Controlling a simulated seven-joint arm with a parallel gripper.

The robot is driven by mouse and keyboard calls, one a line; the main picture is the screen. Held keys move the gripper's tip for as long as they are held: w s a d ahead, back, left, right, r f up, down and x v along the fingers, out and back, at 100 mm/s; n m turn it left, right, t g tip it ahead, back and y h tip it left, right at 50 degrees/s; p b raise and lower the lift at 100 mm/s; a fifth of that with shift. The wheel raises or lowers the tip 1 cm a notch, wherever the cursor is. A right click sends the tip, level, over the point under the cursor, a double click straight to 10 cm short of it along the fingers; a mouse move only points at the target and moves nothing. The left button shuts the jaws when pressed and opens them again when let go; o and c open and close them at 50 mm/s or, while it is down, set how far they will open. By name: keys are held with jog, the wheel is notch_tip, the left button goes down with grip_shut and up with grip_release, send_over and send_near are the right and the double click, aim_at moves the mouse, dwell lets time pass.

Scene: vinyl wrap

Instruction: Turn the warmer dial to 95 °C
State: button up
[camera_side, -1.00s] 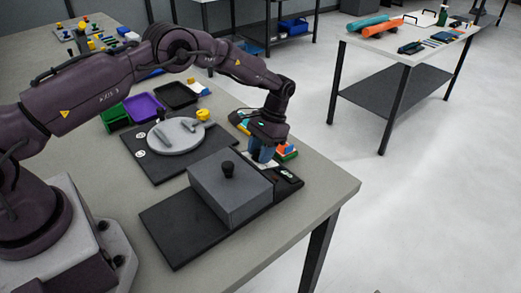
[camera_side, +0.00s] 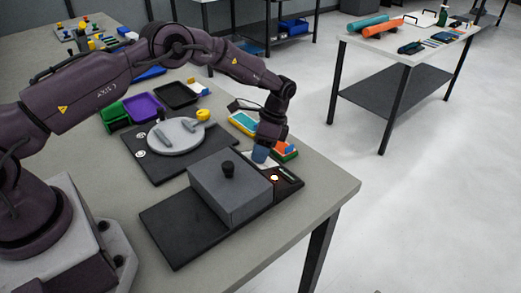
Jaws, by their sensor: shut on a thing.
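My gripper (camera_side: 261,156) points down at the far end of this strip. Its blue fingers are shut on the warmer dial, which they hide. I cannot read the dial setting or the display from here.
Behind the warmer is a black plate with a round grey disc (camera_side: 176,135) and a yellow knob (camera_side: 203,115). Green, purple (camera_side: 144,107) and black trays stand further back. Coloured blocks (camera_side: 285,151) lie close to the right of my gripper. The front right table corner is clear.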

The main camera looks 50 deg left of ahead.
jog(key=m, duration=1.3)
jog(key=shift+m+t, duration=0.3)
jog(key=shift+m, duration=0.1)
jog(key=m, duration=1.2)
jog(key=shift+w+m, duration=0.1)
jog(key=shift+m, duration=0.3)
jog(key=o, duration=0.9)
jog(key=v, duration=1.3)
jog(key=shift+s+a, duration=0.15)
jog(key=shift+s, duration=0.05)
